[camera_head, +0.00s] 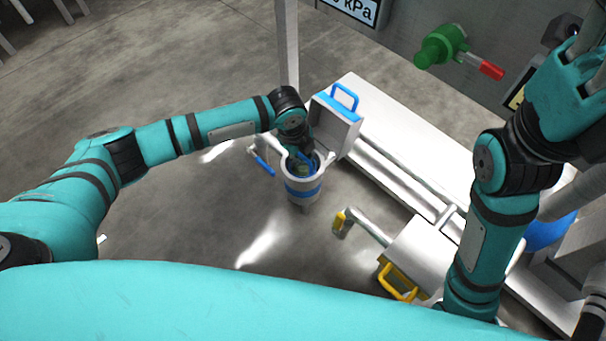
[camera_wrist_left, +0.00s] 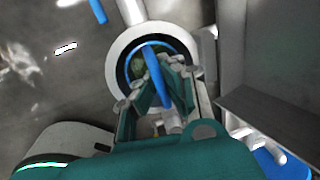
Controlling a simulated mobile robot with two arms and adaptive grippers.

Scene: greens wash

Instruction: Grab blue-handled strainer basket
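The strainer basket sits inside a white round vessel with a blue band (camera_head: 303,190). Its blue handle (camera_wrist_left: 157,75) and round blue rim show in the left wrist view, with something dark green inside. My left gripper (camera_head: 304,158) reaches down into the vessel's mouth. In the left wrist view its fingers (camera_wrist_left: 160,82) stand apart on either side of the blue handle, with a gap visible; contact cannot be made out. My right gripper (camera_head: 575,85) is raised at the upper right, away from the vessel, and its finger opening is unclear.
An open lid with a blue handle (camera_head: 344,97) stands right behind the vessel. A blue lever (camera_head: 262,164) is at its left. A white bench (camera_head: 385,125) runs to the right. Nearer are a yellow handle (camera_head: 397,283) and a yellow-tipped lever (camera_head: 340,219). The floor at left is clear.

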